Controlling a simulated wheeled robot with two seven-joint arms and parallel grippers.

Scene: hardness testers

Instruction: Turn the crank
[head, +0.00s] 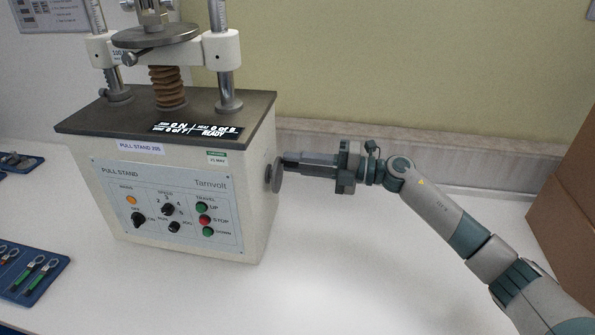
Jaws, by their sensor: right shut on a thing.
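The pull stand (180,175) is a cream box with a dark top plate, standing on the white bench at left centre. The crank (275,174) is a grey disc on the right side of the box, with its handle toward my right gripper. My right gripper (290,160) comes in from the right, level with the crank, and its fingertips are shut on the crank's handle. The fingers largely hide the handle. My left gripper is not in view.
Two steel columns and a brown screw (167,88) rise from the stand's top. A blue tray (62,262) with green-handled tools lies at the lower left. A brown box (566,205) stands at the right edge. The bench (340,265) in front of my right arm is clear.

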